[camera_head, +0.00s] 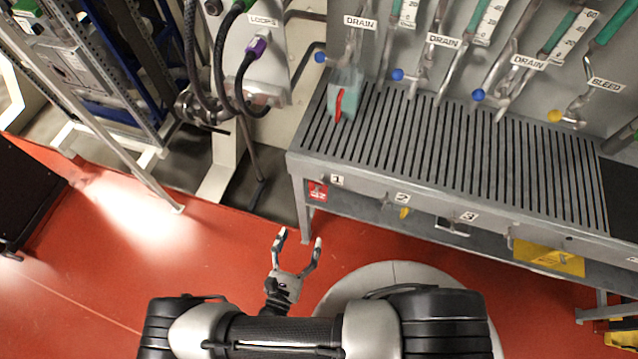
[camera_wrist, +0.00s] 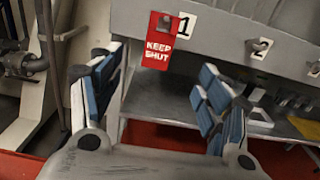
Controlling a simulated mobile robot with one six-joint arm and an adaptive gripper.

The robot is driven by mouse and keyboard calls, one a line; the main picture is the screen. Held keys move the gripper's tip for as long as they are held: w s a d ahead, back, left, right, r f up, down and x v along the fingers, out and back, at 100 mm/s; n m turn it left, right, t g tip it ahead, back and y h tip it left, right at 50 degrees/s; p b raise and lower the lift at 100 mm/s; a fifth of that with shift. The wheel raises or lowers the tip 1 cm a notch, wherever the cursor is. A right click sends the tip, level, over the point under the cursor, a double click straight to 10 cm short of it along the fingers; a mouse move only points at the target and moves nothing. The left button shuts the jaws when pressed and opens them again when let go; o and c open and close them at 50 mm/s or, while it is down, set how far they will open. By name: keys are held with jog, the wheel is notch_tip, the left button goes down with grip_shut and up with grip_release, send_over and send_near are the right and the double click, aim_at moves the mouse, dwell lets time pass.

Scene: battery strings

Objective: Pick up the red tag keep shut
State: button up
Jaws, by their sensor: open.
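The red tag (camera_wrist: 161,41) with white "KEEP SHUT" lettering hangs on the front face of the grey bench, just left of the number 1 label (camera_wrist: 185,25). In the head view the tag (camera_head: 318,192) is small, below the bench's front left corner. My gripper (camera_head: 298,238) is open and empty, in front of and below the bench's left end. In the wrist view its two blue-padded fingers (camera_wrist: 160,90) stand apart, with the tag ahead and above the gap between them. The tag is not touched.
The slatted bench top (camera_head: 450,150) holds a clear container (camera_head: 345,92) with a red item. A lower shelf (camera_wrist: 200,110) under the bench carries several things. A yellow sign (camera_head: 548,258) is at right. Hoses and a frame stand at left. Red floor in front is clear.

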jog(key=b, duration=0.1)
send_near(319, 192)
jog(key=x, duration=0.4)
jog(key=shift+r+b+x, duration=0.1)
jog(key=shift+b+x, duration=0.35)
jog(key=shift+x, duration=1.1)
jog(key=shift+r+b+x, duration=0.15)
jog(key=shift+b+x, duration=0.3)
jog(key=shift+x, duration=1.1)
jog(key=shift+a, duration=0.15)
jog(key=shift+c, duration=0.4)
jog(key=c, duration=0.9)
